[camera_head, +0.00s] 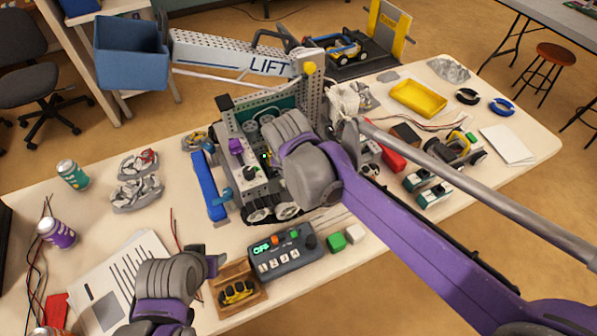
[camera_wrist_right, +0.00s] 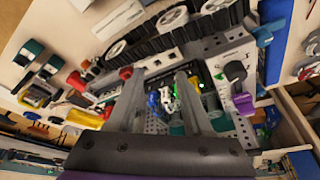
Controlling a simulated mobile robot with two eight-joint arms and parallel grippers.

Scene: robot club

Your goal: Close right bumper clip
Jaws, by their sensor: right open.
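The club robot (camera_head: 262,135) stands on the table with its open frame, wheels and circuitry, and also fills much of the right wrist view (camera_wrist_right: 230,45). A blue bumper bar (camera_head: 207,186) runs along its left side in the head view. A red block (camera_head: 392,158) is on its other side. A purple knob (camera_head: 236,146) sits on a grey panel. I cannot make out which part is the right bumper clip. My right gripper (camera_wrist_right: 160,80) is open over the robot's inside, with nothing between its fingers; my arm hides it in the head view. My left gripper (camera_head: 212,260) is low over the table; its jaws are unclear.
A control box with buttons (camera_head: 285,258) and a wooden tray (camera_head: 238,292) lie near the front edge. The white LIFT arm (camera_head: 230,55) extends behind. Cans (camera_head: 72,175), a yellow tray (camera_head: 418,98) and small cars (camera_head: 430,190) lie around.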

